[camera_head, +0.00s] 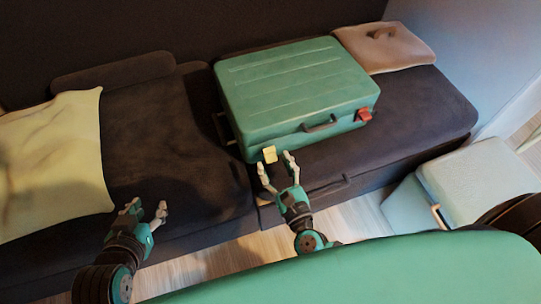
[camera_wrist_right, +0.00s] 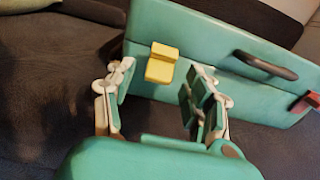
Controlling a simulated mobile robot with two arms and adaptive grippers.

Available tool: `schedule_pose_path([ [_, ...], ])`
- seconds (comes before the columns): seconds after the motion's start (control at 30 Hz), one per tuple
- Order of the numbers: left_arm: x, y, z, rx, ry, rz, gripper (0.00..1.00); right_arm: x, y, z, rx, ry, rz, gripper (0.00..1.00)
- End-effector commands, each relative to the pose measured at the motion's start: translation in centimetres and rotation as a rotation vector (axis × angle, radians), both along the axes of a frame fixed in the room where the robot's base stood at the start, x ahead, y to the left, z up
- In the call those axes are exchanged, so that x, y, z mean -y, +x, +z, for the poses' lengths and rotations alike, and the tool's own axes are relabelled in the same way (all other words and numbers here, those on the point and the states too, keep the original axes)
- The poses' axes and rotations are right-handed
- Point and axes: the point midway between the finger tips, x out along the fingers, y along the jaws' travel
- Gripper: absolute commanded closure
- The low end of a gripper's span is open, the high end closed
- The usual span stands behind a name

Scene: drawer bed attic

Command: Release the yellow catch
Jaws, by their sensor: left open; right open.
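The yellow catch (camera_head: 269,154) is on the left part of the front side of a green suitcase (camera_head: 290,85), which lies flat on the dark sofa. My right gripper (camera_head: 276,160) is open at the suitcase front, its fingertips close around the yellow catch. In the right wrist view the yellow catch (camera_wrist_right: 161,63) shows between and beyond the open fingers (camera_wrist_right: 155,85); I cannot tell whether they touch it. My left gripper (camera_head: 148,207) is open and empty, in front of the sofa at left.
A red catch (camera_head: 364,114) and a dark handle (camera_head: 320,124) are on the same suitcase front. A pinkish cushion (camera_head: 385,48) lies behind right, a cream blanket (camera_head: 50,160) at far left. A pale box (camera_head: 480,180) stands on the floor at right.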

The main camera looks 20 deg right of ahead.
Motion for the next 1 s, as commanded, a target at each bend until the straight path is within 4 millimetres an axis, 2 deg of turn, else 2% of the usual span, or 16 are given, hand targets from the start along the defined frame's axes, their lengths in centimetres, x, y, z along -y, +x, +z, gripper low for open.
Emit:
schedule_pose_path([
  [0.03, 0.0, 0.1, 0.0, 0.005, -0.001, 0.0, 0.6, -0.1, 0.9, 0.1, 0.003, 0.001, -0.001, 0.46],
  [0.2, 0.1, 0.4, 0.3, 0.026, -0.006, -0.001, 0.6, -0.2, 2.7, 0.0, 0.001, -0.001, -0.001, 0.46],
  [0.57, 0.3, 0.4, 0.4, 0.032, -0.009, -0.004, 0.6, -0.2, 3.3, 0.0, 0.0, 0.0, 0.0, 0.46],
  [1.0, 0.3, 0.4, 0.4, 0.032, -0.009, -0.005, 0.6, -0.2, 3.2, 0.0, 0.0, 0.0, 0.0, 1.0],
])
